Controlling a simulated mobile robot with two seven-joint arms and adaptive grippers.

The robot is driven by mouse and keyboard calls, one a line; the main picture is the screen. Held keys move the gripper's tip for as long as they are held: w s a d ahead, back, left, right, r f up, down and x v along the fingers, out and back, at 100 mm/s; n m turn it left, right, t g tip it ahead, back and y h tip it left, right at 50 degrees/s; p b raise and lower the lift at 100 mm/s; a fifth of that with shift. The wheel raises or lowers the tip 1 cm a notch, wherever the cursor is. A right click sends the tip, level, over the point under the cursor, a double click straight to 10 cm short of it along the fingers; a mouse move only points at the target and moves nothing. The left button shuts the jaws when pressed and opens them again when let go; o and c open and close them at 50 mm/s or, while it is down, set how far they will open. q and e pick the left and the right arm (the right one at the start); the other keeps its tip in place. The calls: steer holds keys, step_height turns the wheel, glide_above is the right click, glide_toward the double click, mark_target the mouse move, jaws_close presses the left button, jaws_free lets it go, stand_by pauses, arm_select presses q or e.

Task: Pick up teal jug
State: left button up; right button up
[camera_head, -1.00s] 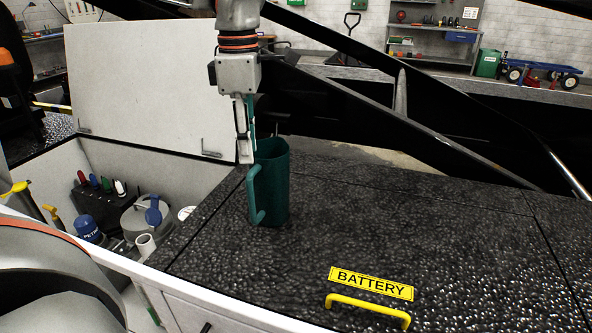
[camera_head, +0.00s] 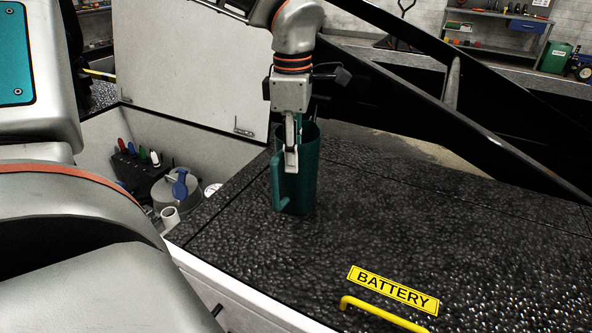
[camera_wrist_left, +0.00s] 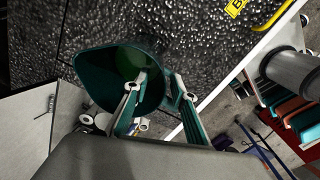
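The teal jug (camera_head: 304,185) stands upright on the black textured deck, its handle (camera_head: 277,185) towards the lower left in the head view. My left gripper (camera_head: 291,162) points down at the jug's rim. In the left wrist view the jug (camera_wrist_left: 100,75) shows its open mouth. There the left gripper (camera_wrist_left: 157,82) has its fingers apart, one over the mouth and one outside the wall, with the rim between them. A gap shows between the fingers, and I see no firm grip. My right gripper is not in view.
The black deck (camera_head: 430,220) is clear right of the jug, with a BATTERY label (camera_head: 393,289) and yellow handle (camera_head: 385,313) in front. Left is an open compartment holding a canister (camera_head: 176,190) and coloured items, with a raised white lid (camera_head: 195,75) behind.

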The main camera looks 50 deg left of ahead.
mark_target(292, 176)
arm_select(q)
step_height(292, 176, down, 4)
steer(key=shift+f, duration=0.1)
jaws_close()
steer(key=shift+r, duration=0.2)
